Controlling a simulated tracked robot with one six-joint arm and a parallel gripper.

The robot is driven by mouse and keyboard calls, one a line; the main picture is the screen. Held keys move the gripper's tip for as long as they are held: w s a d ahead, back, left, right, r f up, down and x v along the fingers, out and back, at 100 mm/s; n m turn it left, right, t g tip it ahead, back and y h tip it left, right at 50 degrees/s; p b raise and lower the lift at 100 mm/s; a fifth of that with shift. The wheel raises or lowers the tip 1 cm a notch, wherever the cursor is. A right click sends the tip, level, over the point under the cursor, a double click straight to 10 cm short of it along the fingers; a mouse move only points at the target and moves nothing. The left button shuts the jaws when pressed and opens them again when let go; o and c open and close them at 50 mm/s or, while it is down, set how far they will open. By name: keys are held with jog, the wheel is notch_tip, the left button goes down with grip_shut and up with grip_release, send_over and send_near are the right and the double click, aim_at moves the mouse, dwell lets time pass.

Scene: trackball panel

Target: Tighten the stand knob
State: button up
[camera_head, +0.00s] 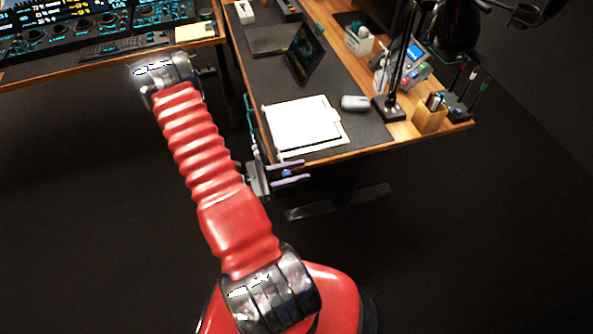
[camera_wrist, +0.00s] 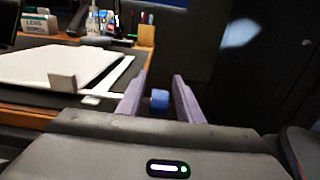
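My gripper (camera_head: 306,170) is off the front edge of the right-hand desk, its two purple fingers apart. In the wrist view my gripper (camera_wrist: 160,76) is open, with a small blue knob-like piece (camera_wrist: 160,99) between the fingers and visible gaps on both sides. This blue piece also shows in the head view (camera_head: 287,173). It may be the stand knob, but its mounting is hidden and I cannot tell what it is attached to. No finger is seen touching it.
The right-hand desk (camera_head: 350,152) carries a white paper pad (camera_head: 303,122), a mouse (camera_head: 355,103), an upright dark screen (camera_head: 305,52), a lamp base (camera_head: 388,108) and a wooden pen holder (camera_head: 430,117). A console desk (camera_head: 100,67) stands at the upper left. The dark floor in front is clear.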

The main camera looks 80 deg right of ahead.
grip_shut()
dwell(0.3)
jog(key=shift+d, duration=0.1)
dwell(0.4)
jog(key=shift+w+a+f+t+y, duration=0.15)
jog(key=shift+f+t+y, duration=0.35)
jog(key=shift+t+y, duration=0.95)
jog(key=shift+w+f+t+y, duration=0.2)
jog(key=shift+f+t+y, duration=0.45)
jog(key=shift+t, duration=1.5)
jog(key=shift+w+a+f+t+y, duration=0.15)
jog(key=shift+f+t+y, duration=0.25)
jog(key=shift+t+y, duration=1.05)
jog(key=shift+t+h, duration=0.35)
jog(key=shift+t, duration=0.1)
